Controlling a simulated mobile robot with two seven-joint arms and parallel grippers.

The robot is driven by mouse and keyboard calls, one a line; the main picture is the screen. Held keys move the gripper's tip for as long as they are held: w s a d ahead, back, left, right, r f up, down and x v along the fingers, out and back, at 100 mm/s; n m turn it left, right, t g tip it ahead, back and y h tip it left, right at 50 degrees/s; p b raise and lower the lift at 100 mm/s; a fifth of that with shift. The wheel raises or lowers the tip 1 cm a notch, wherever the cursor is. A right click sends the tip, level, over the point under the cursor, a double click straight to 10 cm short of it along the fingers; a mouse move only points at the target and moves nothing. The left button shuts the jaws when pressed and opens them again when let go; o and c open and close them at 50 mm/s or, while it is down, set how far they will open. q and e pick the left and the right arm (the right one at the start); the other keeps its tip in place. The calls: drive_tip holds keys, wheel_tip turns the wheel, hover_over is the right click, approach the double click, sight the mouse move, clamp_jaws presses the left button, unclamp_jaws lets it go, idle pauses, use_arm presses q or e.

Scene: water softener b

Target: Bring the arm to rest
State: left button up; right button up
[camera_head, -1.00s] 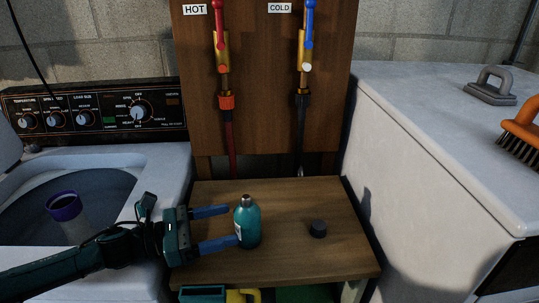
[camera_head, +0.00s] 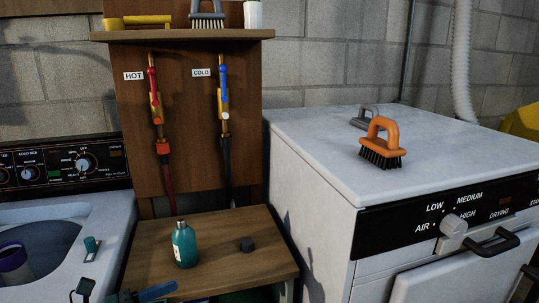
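My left gripper (camera_head: 158,291) shows only in part at the bottom edge, with one blue finger in view in front of the wooden table. The rest of it is cut off by the frame, so I cannot see its opening. It is below and left of a teal bottle (camera_head: 184,247). My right gripper is not in view.
An open washer (camera_head: 65,225) stands at left with a purple-rimmed part (camera_head: 12,256) in its tub. A dryer (camera_head: 310,145) at right carries an orange brush (camera_head: 382,145) and a grey one (camera_head: 365,117). Red and blue valves hang on the board above the table.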

use_arm(q)
drive_tip(key=s+d+f+m+y+p, duration=0.2)
drive_tip(key=s+f+m+y, duration=0.3)
drive_tip(key=m, duration=0.9)
drive_tip(key=s+d+f+m+y+p, duration=0.2)
drive_tip(key=s+f+m+y, duration=0.4)
drive_tip(key=s+f+m, duration=0.3)
wheel_tip(320, 180, down, 3)
drive_tip(key=m, duration=0.5)
drive_tip(key=shift+m+t+y, duration=0.3)
drive_tip(key=shift+m, duration=0.1)
drive_tip(key=shift+c, duration=0.4)
